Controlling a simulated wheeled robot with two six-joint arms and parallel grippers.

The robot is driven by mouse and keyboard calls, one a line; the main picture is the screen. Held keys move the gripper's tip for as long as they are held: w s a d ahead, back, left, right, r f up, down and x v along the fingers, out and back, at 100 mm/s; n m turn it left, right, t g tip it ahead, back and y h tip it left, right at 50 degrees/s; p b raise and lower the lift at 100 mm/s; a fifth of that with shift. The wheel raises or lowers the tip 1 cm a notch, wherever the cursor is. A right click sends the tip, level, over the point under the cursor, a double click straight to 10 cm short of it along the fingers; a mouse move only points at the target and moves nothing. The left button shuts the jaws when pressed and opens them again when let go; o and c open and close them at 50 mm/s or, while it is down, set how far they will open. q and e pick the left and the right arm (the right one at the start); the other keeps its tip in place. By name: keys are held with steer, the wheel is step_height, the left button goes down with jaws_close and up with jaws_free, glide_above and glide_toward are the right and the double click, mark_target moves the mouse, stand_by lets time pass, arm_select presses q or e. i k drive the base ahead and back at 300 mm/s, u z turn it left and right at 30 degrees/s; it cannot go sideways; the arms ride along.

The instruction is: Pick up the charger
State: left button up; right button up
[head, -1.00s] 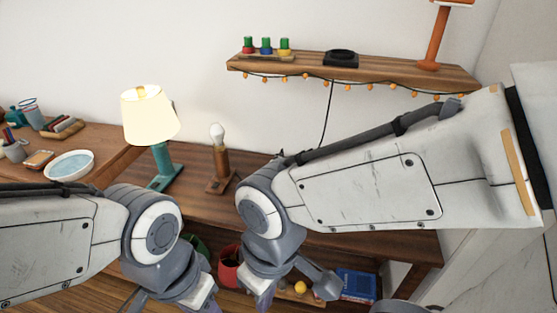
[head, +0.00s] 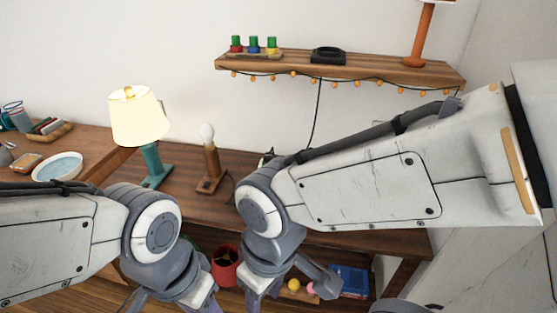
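I cannot identify the charger with certainty. A small dark object (head: 267,157) on the wooden desk, partly hidden behind my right arm, stands where a black cable hangs down from the wall shelf. A flat black item (head: 328,55) also lies on that shelf. Both of my arms cross the lower part of the head view. Their wrists point down toward the bottom edge, in front of the desk, and the fingertips are out of the picture. Neither gripper is seen touching anything.
A lit lamp (head: 139,117) and a bulb on a wooden stand (head: 209,160) stand on the desk (head: 195,205). Below are a red bin (head: 226,268), a yellow ball (head: 294,285) and a blue box (head: 350,281). The wall shelf (head: 400,70) holds coloured pegs (head: 254,45).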

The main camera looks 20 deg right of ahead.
mark_target(268, 157)
steer(key=z, duration=0.5)
steer(key=k, duration=0.6)
steer(key=z, duration=0.55)
steer(key=i, duration=0.65)
steer(key=u, duration=0.9)
steer(key=i, duration=0.75)
steer(key=u, duration=0.9)
